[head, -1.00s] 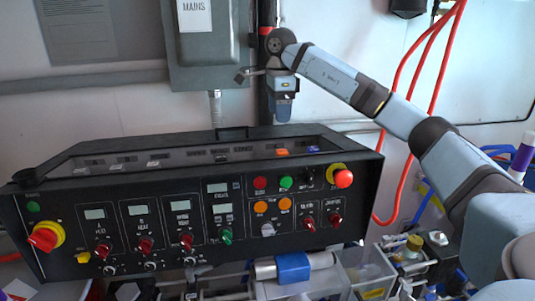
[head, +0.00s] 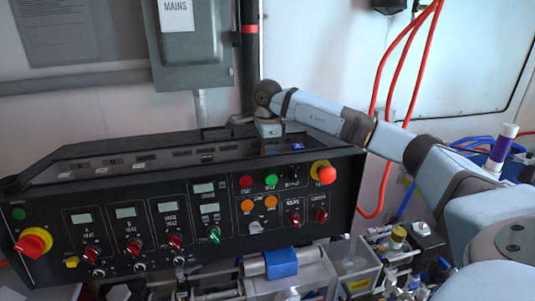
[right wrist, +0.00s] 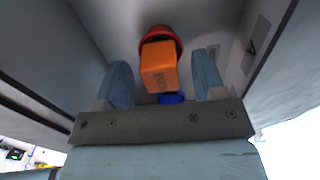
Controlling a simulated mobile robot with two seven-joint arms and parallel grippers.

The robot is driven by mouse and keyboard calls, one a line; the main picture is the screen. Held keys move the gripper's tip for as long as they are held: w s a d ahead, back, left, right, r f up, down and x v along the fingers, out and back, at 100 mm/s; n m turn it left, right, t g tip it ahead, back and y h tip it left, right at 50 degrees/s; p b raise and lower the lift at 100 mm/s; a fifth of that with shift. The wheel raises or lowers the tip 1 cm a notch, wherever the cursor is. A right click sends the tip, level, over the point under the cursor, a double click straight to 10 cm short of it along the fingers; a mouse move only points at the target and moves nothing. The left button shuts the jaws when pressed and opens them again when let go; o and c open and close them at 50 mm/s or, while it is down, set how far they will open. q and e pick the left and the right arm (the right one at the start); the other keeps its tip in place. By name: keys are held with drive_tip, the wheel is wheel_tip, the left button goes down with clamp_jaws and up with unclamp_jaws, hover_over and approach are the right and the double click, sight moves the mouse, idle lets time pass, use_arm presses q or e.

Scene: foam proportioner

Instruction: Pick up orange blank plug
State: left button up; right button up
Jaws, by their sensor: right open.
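The orange blank plug (right wrist: 158,66) shows in the right wrist view as a block with dark lettering on its face. It sits at or in front of a round red part (right wrist: 163,38). My right gripper (right wrist: 165,80) is open, with one blue finger on each side of the plug and gaps between. It is empty. In the head view my right gripper (head: 270,145) is lowered into the recessed top of the black console, and the plug is hidden there. My left gripper is not in view.
The black console (head: 130,215) has knobs, displays and a red stop button (head: 326,173). A blue part (head: 297,147) lies just right of my gripper, and a blue piece (right wrist: 171,98) shows under the plug. A grey mains box (head: 195,50) hangs behind.

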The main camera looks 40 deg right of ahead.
drive_tip(key=shift+f, duration=0.7)
drive_tip(key=c, duration=1)
drive_tip(key=shift+r, duration=0.15)
wheel_tip(320, 180, up, 11)
drive_tip(key=shift+w+r+b, duration=0.1)
drive_tip(key=shift+b, duration=0.95)
wheel_tip(320, 180, up, 14)
drive_tip(key=p, duration=0.7)
drive_tip(key=shift+f, duration=0.2)
